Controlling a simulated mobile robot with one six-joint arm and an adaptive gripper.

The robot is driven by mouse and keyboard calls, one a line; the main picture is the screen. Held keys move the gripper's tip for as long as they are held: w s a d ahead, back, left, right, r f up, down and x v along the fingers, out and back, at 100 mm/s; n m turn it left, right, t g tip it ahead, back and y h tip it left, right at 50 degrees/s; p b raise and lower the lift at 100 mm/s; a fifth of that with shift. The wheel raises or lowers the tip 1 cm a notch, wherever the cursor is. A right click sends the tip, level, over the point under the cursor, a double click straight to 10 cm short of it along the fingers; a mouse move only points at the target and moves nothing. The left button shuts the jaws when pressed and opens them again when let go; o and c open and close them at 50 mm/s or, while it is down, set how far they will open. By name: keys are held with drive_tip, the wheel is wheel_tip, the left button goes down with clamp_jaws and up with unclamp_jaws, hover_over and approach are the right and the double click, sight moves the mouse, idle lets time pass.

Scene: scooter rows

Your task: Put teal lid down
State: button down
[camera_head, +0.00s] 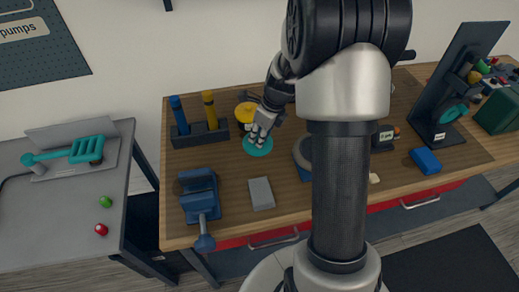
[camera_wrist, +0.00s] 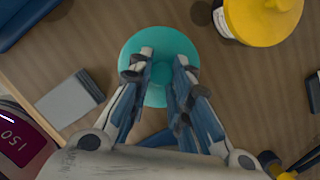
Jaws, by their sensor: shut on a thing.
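The teal lid (camera_head: 258,148) is a round disc with a central knob, over the wooden workbench (camera_head: 231,223). My gripper (camera_head: 263,130) is above it, pointing down. In the wrist view the teal lid (camera_wrist: 185,42) lies under my gripper (camera_wrist: 164,66), whose two fingers are shut on its knob. I cannot tell whether the lid touches the bench or hangs just above it. A jar with a yellow lid (camera_head: 246,111) stands right behind it and shows at the top right of the wrist view (camera_wrist: 263,20).
A grey block (camera_head: 261,193) lies in front of the lid. A blue vise (camera_head: 200,194) is at the front left. A dark rack (camera_head: 199,134) holds a blue and a yellow tool. Bare wood lies between lid, rack and block. My arm hides part of the bench's middle.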

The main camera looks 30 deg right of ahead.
drive_tip(key=shift+f+b, duration=1.15)
drive_tip(key=shift+f, duration=1.65)
drive_tip(key=shift+f, duration=0.15)
drive_tip(key=c, duration=1.5)
unclamp_jaws()
drive_tip(key=shift+o, duration=0.2)
